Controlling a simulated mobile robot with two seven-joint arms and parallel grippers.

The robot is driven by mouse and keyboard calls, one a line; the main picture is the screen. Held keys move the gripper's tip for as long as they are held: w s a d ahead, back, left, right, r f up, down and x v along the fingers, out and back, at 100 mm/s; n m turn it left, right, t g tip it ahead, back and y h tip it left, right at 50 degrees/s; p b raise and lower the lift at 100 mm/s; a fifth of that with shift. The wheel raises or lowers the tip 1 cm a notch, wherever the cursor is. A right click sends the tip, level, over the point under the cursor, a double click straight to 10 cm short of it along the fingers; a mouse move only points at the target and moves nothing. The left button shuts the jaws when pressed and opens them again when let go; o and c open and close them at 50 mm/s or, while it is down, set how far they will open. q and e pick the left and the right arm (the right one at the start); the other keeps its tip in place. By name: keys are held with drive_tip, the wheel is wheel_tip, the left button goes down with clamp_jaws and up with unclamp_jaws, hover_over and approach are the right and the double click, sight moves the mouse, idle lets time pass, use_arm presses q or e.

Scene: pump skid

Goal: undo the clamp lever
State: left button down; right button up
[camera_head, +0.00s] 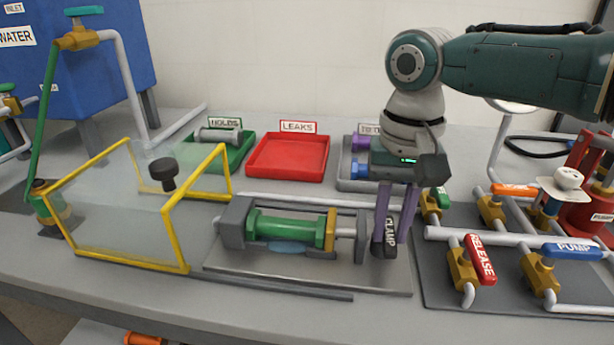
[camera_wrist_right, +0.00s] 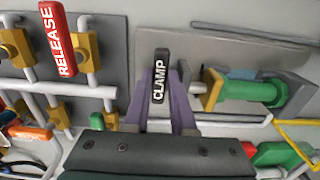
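The clamp lever (camera_head: 391,232) is a dark handle marked CLAMP at the right end of the clamp fixture (camera_head: 228,226). The lever also shows in the right wrist view (camera_wrist_right: 160,78), between the purple fingertips (camera_wrist_right: 161,85). Whether the fingers press on it or leave a small gap, I cannot tell. A green cylinder (camera_head: 285,229) with a brass-coloured end lies in the fixture, left of the lever. My left gripper is not in view.
Pipes and valves with a red RELEASE handle (camera_head: 480,260) and a blue PUMP handle (camera_head: 571,251) stand close right of the lever. A yellow-framed clear guard (camera_head: 175,228) stands left of the fixture. A red LEAKS tray (camera_head: 288,158) lies behind.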

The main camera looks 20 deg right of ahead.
clamp_jaws()
